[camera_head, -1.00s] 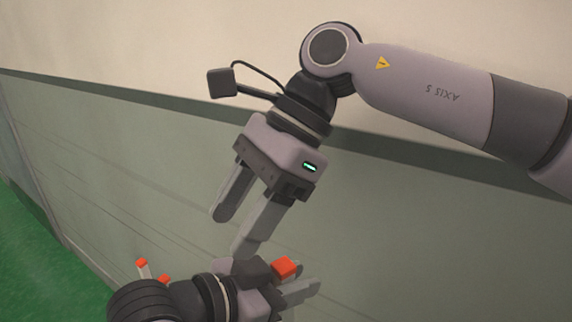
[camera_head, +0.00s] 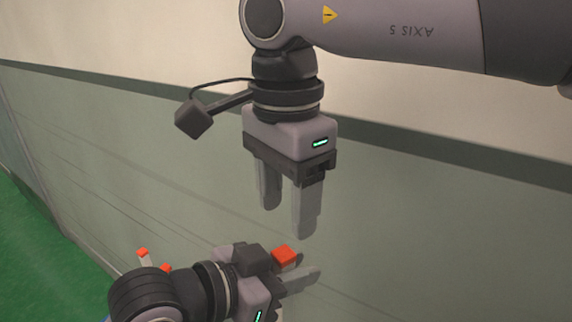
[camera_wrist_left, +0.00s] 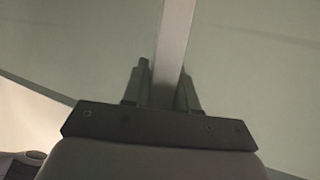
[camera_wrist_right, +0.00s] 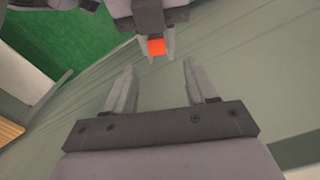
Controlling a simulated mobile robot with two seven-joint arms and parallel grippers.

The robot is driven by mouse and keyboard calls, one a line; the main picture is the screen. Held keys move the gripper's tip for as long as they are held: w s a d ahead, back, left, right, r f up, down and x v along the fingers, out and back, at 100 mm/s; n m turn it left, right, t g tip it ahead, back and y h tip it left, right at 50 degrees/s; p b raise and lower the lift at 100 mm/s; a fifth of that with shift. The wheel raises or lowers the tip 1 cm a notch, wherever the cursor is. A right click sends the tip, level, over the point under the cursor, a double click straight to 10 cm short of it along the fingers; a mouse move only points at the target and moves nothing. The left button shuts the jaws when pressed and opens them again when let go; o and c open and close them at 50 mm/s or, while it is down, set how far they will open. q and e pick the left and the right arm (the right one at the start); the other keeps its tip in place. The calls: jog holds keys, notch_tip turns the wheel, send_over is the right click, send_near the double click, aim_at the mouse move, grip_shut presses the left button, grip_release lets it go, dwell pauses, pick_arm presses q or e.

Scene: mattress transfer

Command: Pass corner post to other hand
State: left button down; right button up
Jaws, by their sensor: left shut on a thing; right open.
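The corner post shows in the head view as an orange end cap (camera_head: 284,255) at my left gripper (camera_head: 306,269). In the left wrist view its pale grey shaft (camera_wrist_left: 176,42) runs up from between the left fingers, which are shut on it. My right gripper (camera_head: 287,222) is open and empty just above the orange cap, fingers pointing down. In the right wrist view the orange cap (camera_wrist_right: 157,47) lies beyond and between the open right fingertips (camera_wrist_right: 159,68), apart from them. Most of the shaft is hidden in the head view.
Two other orange-tipped pieces (camera_head: 142,253) stand behind my left wrist at the lower left. A grey-green wall panel (camera_head: 430,240) fills the background. Green floor (camera_head: 35,250) shows at the left.

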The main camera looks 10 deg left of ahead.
aim_at(286, 248)
jog(key=shift+f, duration=3.15)
grip_shut()
pick_arm(q)
jog(key=c, duration=0.8)
grip_release()
jog(key=s+a+f+n+y, duration=0.2)
jog(key=s+a+f, duration=0.1)
jog(key=f, duration=0.7)
jog(key=s+a+f+n+y, duration=0.2)
jog(key=a+f, duration=0.4)
jog(key=f, duration=0.5)
jog(key=s+a+f+n+y, duration=0.1)
jog(key=s+a+f+y, duration=0.2)
jog(key=f, duration=0.8)
jog(key=shift+s+a+f+n, duration=0.15)
jog(key=shift+s+a+n, duration=0.25)
jog(key=shift+s+a, duration=0.55)
jog(key=shift+s+d, duration=0.15)
